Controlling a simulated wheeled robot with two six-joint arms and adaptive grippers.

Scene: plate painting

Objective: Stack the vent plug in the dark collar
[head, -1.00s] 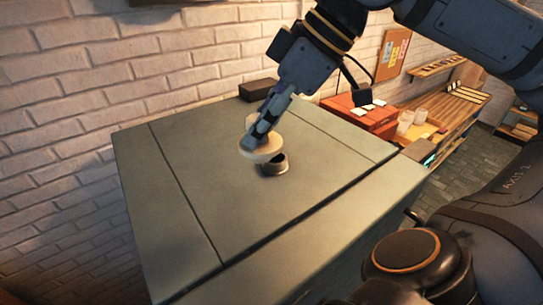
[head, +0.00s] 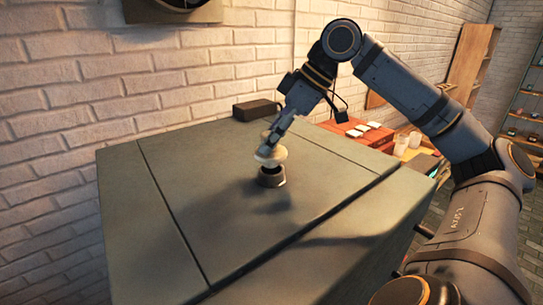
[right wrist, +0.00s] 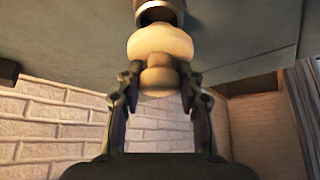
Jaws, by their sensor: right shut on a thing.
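The vent plug (head: 270,157) is a cream, rounded piece with a wide disc and a narrower knob. My right gripper (head: 269,141) is shut on its knob and holds it from above. The dark collar (head: 271,179) is a short dark ring standing on the table with its opening up. The plug is just above and slightly behind the collar's rim, and the opening still shows. In the right wrist view the plug (right wrist: 160,46) sits between the fingers, with the collar (right wrist: 160,6) beyond it, partly cut off by the frame edge. My left gripper is out of view.
The grey-green table (head: 205,215) is clear around the collar. A small dark box (head: 256,110) stands at its back edge by the brick wall. A red box (head: 357,129) with pale pieces and some cups (head: 403,144) are beyond the table.

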